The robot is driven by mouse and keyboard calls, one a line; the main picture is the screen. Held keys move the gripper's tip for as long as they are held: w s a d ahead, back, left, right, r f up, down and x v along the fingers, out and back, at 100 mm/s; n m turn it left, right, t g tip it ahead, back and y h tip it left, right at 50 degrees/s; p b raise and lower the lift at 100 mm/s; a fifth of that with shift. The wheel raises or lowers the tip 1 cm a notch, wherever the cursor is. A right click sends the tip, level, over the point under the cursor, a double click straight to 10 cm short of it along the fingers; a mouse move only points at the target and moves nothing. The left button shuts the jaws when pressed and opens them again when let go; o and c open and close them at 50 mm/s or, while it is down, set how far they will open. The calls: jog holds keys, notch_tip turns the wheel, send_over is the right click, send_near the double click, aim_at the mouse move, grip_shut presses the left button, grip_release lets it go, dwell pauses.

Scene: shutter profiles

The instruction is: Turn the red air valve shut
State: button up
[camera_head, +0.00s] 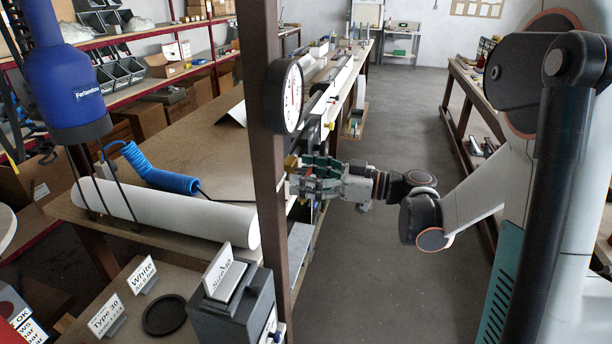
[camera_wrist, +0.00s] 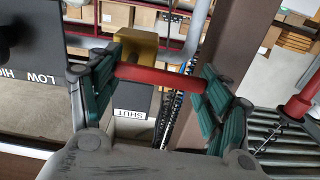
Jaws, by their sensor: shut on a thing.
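The air valve has a brass-yellow body (camera_wrist: 137,45) and a red lever handle (camera_wrist: 165,79), both clear in the wrist view. The handle lies nearly level across that picture, between the green finger pads. My gripper (camera_wrist: 158,76) is shut on the red handle, with a pad at each end of it. A white label reading SHUT (camera_wrist: 131,114) shows upside down below the valve body. In the head view my gripper (camera_head: 298,178) is at the brown post, beside the yellow valve body (camera_head: 291,163). The red handle cannot be made out there.
The brown post (camera_head: 268,180) carries a round white gauge (camera_head: 292,97) above my gripper. A long workbench (camera_head: 200,130) with a white roll (camera_head: 165,212) is on the left. A dark LOW/HIGH panel (camera_wrist: 30,40) is at the wrist view's left. The aisle floor (camera_head: 390,130) is clear.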

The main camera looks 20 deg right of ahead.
aim_at(310, 167)
jog(key=m, duration=0.3)
jog(key=r+m, duration=0.1)
jog(key=shift+w+d+r+m, duration=0.1)
jog(key=shift+w+d+m, duration=0.15)
jog(key=shift+m, duration=0.15)
jog(key=m, duration=0.4)
jog(key=shift+w+d+r, duration=0.2)
jog(key=shift+w+r, duration=0.2)
jog(key=m, duration=0.3)
jog(key=w+m, duration=0.1)
jog(key=shift+d+r+m+b, duration=0.15)
jog(key=shift+d+m+b, duration=0.2)
jog(key=shift+m+b, duration=0.05)
jog(key=shift+w+d+m, duration=0.15)
jog(key=shift+w+m, duration=0.1)
jog(key=shift+m, duration=0.7)
jog(key=shift+w+d+m, duration=0.1)
jog(key=shift+w+m, duration=0.1)
jog(key=shift+m, duration=0.75)
jog(key=o, duration=1.5)
